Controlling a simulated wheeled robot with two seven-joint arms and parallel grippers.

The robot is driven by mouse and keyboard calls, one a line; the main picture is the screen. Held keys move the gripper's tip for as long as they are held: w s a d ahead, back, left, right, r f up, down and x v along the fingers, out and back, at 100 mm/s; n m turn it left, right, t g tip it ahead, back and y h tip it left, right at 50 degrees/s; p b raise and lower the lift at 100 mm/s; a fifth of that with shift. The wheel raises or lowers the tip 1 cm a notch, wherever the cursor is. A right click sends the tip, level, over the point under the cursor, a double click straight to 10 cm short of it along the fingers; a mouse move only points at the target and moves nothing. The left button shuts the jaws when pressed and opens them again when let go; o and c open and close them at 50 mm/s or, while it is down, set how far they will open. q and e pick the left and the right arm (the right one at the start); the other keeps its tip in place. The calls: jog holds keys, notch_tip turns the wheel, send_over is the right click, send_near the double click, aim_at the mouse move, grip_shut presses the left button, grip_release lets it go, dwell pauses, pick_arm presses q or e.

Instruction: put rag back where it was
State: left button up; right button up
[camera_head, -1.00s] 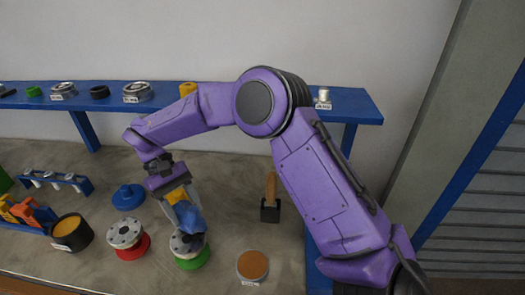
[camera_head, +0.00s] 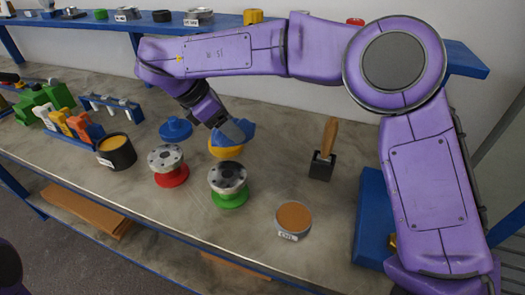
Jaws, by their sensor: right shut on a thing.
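My right gripper (camera_head: 222,126) reaches in from the right over the table. It is shut on a blue rag (camera_head: 238,131). The rag is at a yellow round dish (camera_head: 226,151), covering its upper part. I cannot tell whether the rag rests on the dish or hangs just above it. My left gripper is not in view.
A blue flanged cap (camera_head: 175,129) and a black pot with orange content (camera_head: 116,152) are to the left. A wooden-handled tool (camera_head: 325,150) and an oil tin (camera_head: 294,219) stand to the right. A blue shelf (camera_head: 230,20) runs along the back.

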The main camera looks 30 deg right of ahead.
jog(key=d+f, duration=0.1)
jog(key=d, duration=0.1)
jog(key=w+d+f, duration=0.1)
jog(key=d+f, duration=0.3)
jog(key=d, duration=0.1)
jog(key=shift+w+f+p, duration=0.1)
jog(key=shift+w+p, duration=0.05)
jog(key=shift+p, duration=0.25)
jog(key=shift+d+f, duration=0.15)
jog(key=shift+f, duration=0.15)
jog(key=f, duration=0.1)
jog(key=d+f, duration=0.1)
jog(key=f, duration=0.3)
jog(key=shift+w+d+p, duration=0.2)
jog(key=shift+d+p, duration=0.1)
jog(key=shift+d, duration=0.1)
jog(key=shift+a, duration=0.1)
jog(key=shift+f, duration=0.2)
jog(key=o, duration=1)
jog(key=shift+r, duration=0.1)
